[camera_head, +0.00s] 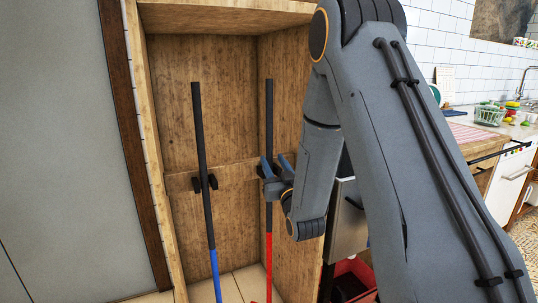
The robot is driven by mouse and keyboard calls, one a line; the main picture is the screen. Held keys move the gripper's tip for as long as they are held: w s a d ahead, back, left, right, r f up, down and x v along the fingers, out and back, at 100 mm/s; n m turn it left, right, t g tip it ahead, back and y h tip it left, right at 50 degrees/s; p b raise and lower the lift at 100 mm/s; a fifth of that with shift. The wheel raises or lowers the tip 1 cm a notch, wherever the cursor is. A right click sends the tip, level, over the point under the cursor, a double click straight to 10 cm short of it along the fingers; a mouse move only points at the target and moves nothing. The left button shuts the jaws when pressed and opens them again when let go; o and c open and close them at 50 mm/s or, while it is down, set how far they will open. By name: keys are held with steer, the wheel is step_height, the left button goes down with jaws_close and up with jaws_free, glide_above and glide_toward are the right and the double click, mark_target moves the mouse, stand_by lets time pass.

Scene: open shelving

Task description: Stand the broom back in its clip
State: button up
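Two long handles stand in a wooden cabinet. The left handle (203,140) is black above and blue (216,275) below, leans slightly, and passes a black clip (205,183) on the back panel. The right handle (269,120) is black above and red (268,255) below, and is nearly upright. Their lower ends are cut off or barely show, so I cannot tell which is the broom. My gripper (276,166) is at the right handle, its two fingers spread apart. I cannot tell whether they touch the handle. Any clip behind my gripper is mostly hidden.
The cabinet's left edge (150,170) and right side wall (285,75) bound the space closely. A red bin (352,270) is on the floor to the right, partly behind my arm. A counter with a green basket (489,115) is far right.

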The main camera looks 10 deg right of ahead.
steer(key=s+a+f+g, duration=0.3)
steer(key=s+g, duration=0.2)
steer(key=s, duration=0.2)
steer(key=s+a+f+g, duration=0.3)
steer(key=s+f+g, duration=0.1)
steer(key=s+g, duration=0.2)
steer(key=s+a+g, duration=0.1)
steer(key=s+g, duration=0.4)
steer(key=s, duration=0.9)
steer(key=s+a+r+n+g, duration=0.1)
steer(key=s+g, duration=0.3)
steer(key=s, duration=1)
steer(key=shift+a+r+g+h, duration=0.2)
steer(key=shift+a+g+h, duration=0.15)
steer(key=shift+g+h, duration=0.05)
steer(key=d+r+m+p, duration=0.1)
steer(key=d+r+p, duration=0.6)
steer(key=p, duration=0.7)
steer(key=shift+d+m+h, duration=0.3)
steer(key=shift+d+m, duration=0.1)
steer(key=shift+d, duration=0.1)
